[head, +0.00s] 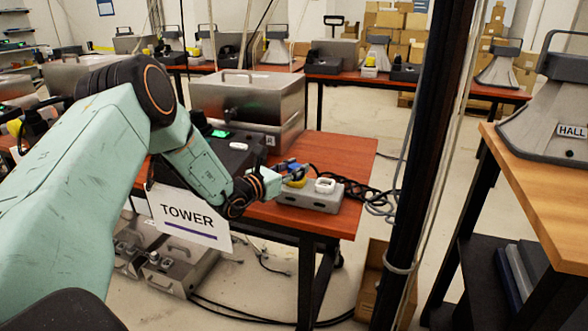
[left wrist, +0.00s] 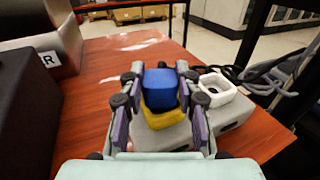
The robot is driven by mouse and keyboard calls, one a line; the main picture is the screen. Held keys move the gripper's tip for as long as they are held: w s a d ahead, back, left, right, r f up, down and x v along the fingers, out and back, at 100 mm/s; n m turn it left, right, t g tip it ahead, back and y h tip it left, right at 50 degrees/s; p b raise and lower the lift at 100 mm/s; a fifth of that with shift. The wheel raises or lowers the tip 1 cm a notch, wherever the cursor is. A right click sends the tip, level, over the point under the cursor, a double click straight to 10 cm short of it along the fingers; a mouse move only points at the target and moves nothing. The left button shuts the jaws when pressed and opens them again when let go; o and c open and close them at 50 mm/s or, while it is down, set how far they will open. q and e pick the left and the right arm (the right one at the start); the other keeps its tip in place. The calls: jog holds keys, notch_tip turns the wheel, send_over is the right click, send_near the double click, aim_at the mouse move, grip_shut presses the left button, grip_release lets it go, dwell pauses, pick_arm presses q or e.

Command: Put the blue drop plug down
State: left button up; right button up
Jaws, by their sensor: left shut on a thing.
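The blue drop plug (left wrist: 160,88) is between the two fingers of my left gripper (left wrist: 160,96), which is shut on it. In the head view the blue plug (head: 290,166) shows small at the tip of my left gripper (head: 282,174). A yellow socket (left wrist: 163,118) is right below the plug; I cannot tell whether the plug sits in it or just above. The yellow socket and a white square socket (left wrist: 214,91) are on top of a grey box (left wrist: 232,112) on the red-brown table. My right gripper is not in view.
A metal case (head: 250,95) and a black unit (head: 225,150) stand on the table (head: 335,148), left of the grey box. A white TOWER sign (head: 188,215) hangs at its front. Black cables (head: 365,192) run off the right edge. A dark post (head: 425,150) stands to the right.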

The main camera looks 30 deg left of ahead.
pick_arm(q)
jog(key=shift+d+f, duration=0.1)
jog(key=shift+f, duration=0.05)
jog(key=o, duration=0.9)
jog(key=shift+w, duration=0.1)
jog(key=shift+o, duration=1.2)
